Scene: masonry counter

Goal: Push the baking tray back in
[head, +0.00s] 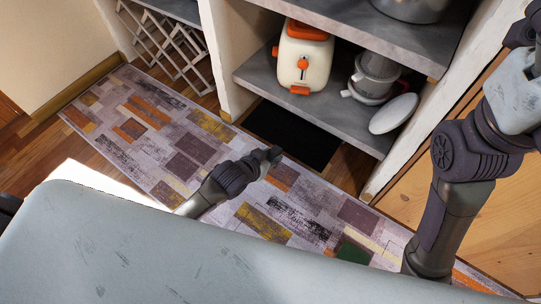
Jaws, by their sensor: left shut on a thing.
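The baking tray (298,136) appears as a flat black rectangle low in the open bay of the masonry counter, under the grey shelf. Its front edge lies along the rug. My left gripper (272,155) reaches in from the lower left and meets the tray's front edge. Its fingers are closed there, though the small, dark tips hide the exact contact. The tray's rear is hidden under the shelf. My right arm crosses the right side of the view, but its gripper is out of view.
On the grey shelf (262,80) stand a cream and orange appliance (303,60), stacked grey cups (376,72) and a tilted white plate (393,113). White pillars (232,65) flank the bay. A lattice rack (172,42) is at the left. A patterned rug (185,135) covers the floor.

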